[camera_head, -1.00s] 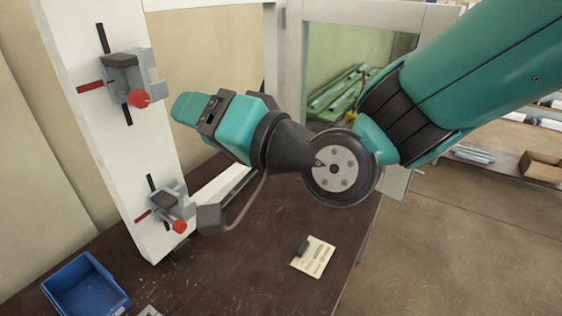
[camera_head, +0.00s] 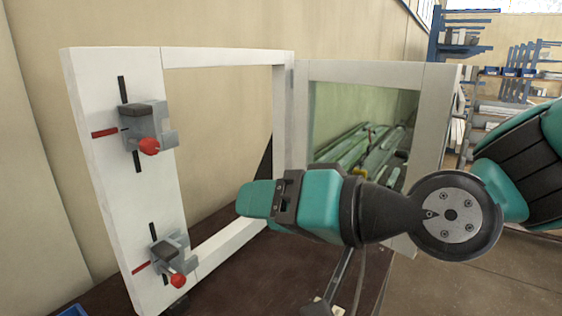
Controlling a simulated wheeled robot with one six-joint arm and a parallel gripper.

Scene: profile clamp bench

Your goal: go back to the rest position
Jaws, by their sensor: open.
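My gripper (camera_head: 258,200) is the teal end of my arm, in the middle of the picture and pointing left. It is in front of the lower part of the white frame (camera_head: 230,58), and nothing shows held at its tip. The gap between its jaws is hard to see from this side. Two grey clamps with red knobs are on the frame's wide left post: the upper clamp (camera_head: 145,125) and the lower clamp (camera_head: 170,255). My gripper is to the right of both clamps and apart from them.
A white-framed window panel (camera_head: 428,90) stands open at the right, with green profiles (camera_head: 365,150) visible through it. The dark bench top (camera_head: 270,270) lies below. A blue bin (camera_head: 72,311) shows at the bottom left edge. Shelving (camera_head: 500,75) stands far right.

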